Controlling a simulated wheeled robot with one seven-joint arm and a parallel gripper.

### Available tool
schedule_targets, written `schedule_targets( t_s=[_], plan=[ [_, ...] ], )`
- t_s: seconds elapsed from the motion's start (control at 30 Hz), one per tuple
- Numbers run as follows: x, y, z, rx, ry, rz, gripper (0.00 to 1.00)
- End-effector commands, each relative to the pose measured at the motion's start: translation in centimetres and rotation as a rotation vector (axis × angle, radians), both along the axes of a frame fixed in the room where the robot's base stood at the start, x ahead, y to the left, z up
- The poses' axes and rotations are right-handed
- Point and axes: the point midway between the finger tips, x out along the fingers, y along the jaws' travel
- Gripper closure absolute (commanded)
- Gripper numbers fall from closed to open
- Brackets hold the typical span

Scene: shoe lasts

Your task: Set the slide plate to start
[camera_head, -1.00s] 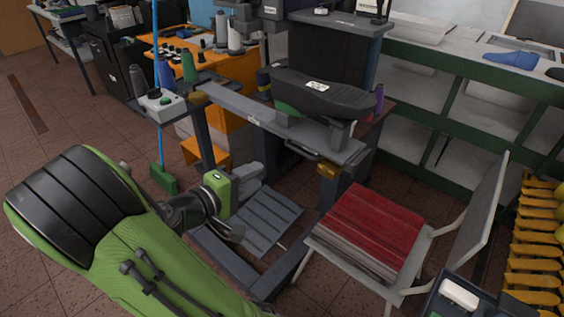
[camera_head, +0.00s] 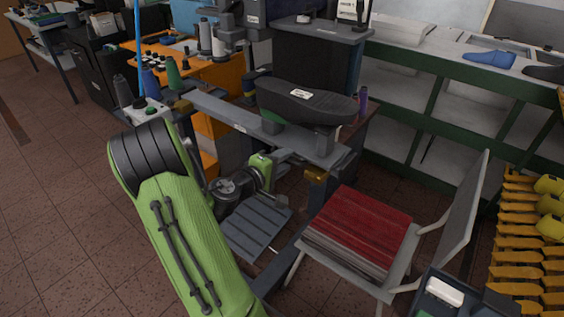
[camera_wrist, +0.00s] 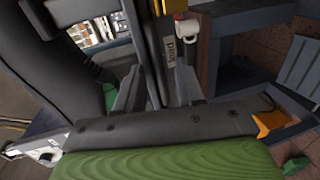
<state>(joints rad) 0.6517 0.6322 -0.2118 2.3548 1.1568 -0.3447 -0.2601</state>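A long grey rail (camera_head: 222,118) with a small white label runs across the machine in the head view. A dark, long rounded piece (camera_head: 285,98) with a white label sits over its right part; I cannot tell which part is the slide plate. My gripper (camera_head: 284,156) is just below and in front of the rail's right half. In the wrist view my gripper (camera_wrist: 157,88) has its two dark fingers apart, with a grey bar beyond and between them. A label reading "load" (camera_wrist: 171,50) is on that bar. No contact is clear.
A grey chair with red and grey cloth (camera_head: 358,228) stands right of the machine. A ribbed grey pedal plate (camera_head: 256,226) is low below my gripper. A control box with a green button (camera_head: 148,112) is at the rail's left end. Green-framed shelves (camera_head: 440,110) stand behind.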

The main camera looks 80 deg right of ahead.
Motion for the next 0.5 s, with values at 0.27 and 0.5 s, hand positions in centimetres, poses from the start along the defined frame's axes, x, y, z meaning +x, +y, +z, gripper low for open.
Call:
schedule_targets(
  t_s=[0.27,0.5],
  plan=[
    [0.02,0.05,0.01,0.000,0.000,0.000,0.87],
    [0.03,0.06,0.01,0.001,-0.001,-0.001,1.00]
  ],
)
